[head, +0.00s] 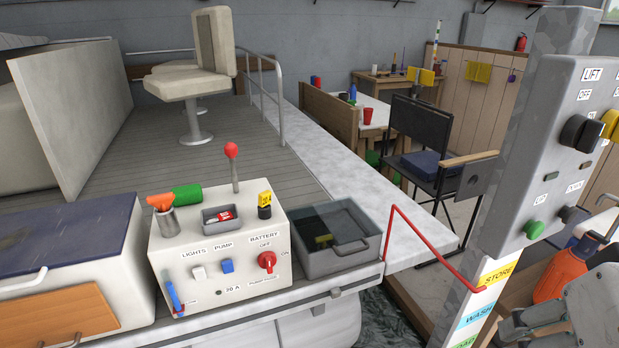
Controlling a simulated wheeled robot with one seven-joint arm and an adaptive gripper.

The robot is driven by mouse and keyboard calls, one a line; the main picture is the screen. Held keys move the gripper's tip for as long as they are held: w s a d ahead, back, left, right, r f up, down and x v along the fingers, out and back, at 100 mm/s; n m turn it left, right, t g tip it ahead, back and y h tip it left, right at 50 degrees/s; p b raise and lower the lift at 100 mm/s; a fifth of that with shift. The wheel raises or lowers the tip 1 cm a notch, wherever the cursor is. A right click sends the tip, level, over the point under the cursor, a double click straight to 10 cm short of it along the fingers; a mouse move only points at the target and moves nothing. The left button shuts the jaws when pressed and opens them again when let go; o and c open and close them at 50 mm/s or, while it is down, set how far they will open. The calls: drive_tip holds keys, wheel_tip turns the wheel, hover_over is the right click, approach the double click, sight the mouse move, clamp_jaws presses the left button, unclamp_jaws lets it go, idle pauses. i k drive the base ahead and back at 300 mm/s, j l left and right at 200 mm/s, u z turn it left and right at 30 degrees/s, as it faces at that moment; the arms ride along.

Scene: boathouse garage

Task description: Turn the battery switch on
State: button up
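The battery switch (267,261) is a red rotary knob on the right of the white console's (232,285) front face. BATTERY and OFF are printed above it and ON to its right. The knob seems to stand upright, toward OFF, but it is too small to be sure. My gripper (585,312) shows in part at the bottom right corner, grey and cut off by the frame edge. It is well to the right of the console and apart from it. Its fingertips are not clear, so its opening cannot be told.
A white light switch (199,272) and blue pump switch (227,265) sit left of the knob. A red-topped lever (232,152) rises behind the console. A grey bin (345,262) stands right of it. A red bar (428,243) and lift post (520,150) stand between gripper and console.

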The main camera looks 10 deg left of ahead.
sight(267, 260)
drive_tip(key=k+j+u, duration=0.45)
drive_tip(key=k+j, duration=0.2)
drive_tip(key=j, duration=0.25)
